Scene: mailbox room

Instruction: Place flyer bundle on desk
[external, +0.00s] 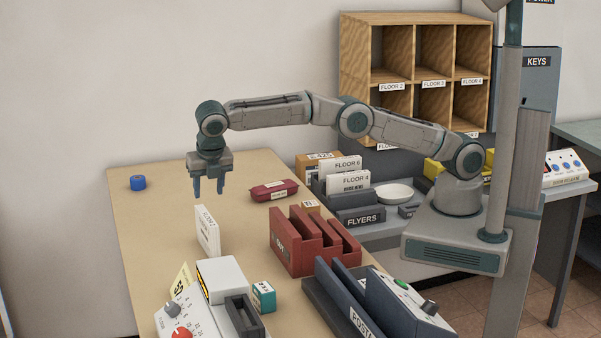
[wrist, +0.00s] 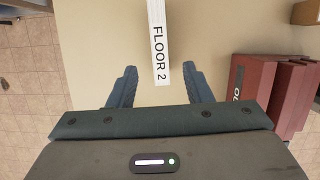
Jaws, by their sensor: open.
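A white flyer bundle (external: 207,232) labelled FLOOR 2 stands upright on the tan desk (external: 150,245). In the wrist view the bundle (wrist: 158,45) shows its label edge just ahead of and between my fingers. My gripper (external: 208,190) is open and empty, pointing down above the bundle with a gap between. Its two blue fingers also show in the wrist view (wrist: 160,85), one on each side of the bundle's line. Other bundles, FLOOR 6 (external: 343,163) and FLOOR 4 (external: 348,182), stand in the dark FLYERS tray (external: 361,219).
A red slotted OUT holder (external: 290,250) stands right of the bundle and also shows in the wrist view (wrist: 255,85). A dark red case (external: 273,190) and a blue roll (external: 138,183) lie farther back. A white-topped device (external: 221,275) is in front. The desk's left part is clear.

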